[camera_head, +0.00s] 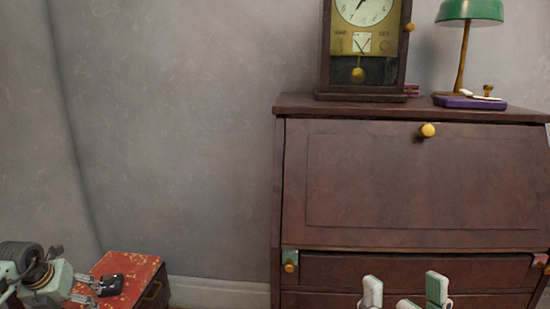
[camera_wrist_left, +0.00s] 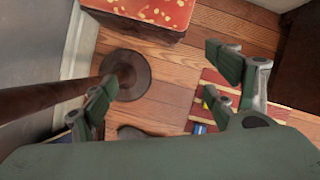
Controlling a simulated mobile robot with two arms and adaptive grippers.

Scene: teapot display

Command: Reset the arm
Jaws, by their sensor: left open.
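My left gripper (camera_head: 98,286) is at the lower left of the head view, in front of the red-topped cabinet. Its fingers are spread. The left wrist view shows the same gripper (camera_wrist_left: 160,92) with its green-padded fingers wide apart and nothing between them but a view of the floor. At the bottom of the head view, two pale green and white upright finger pads appear to be my right gripper (camera_head: 405,290). They stand apart in front of the desk, and no object shows between them. The rest of the right arm is out of view.
A red-topped cabinet (camera_head: 128,268) stands by the wall; it also shows in the left wrist view (camera_wrist_left: 160,12). A brown desk (camera_head: 400,185) carries a clock (camera_head: 362,45) and a green lamp (camera_head: 470,12). A brown pole's round base (camera_wrist_left: 135,85) stands on the wooden floor.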

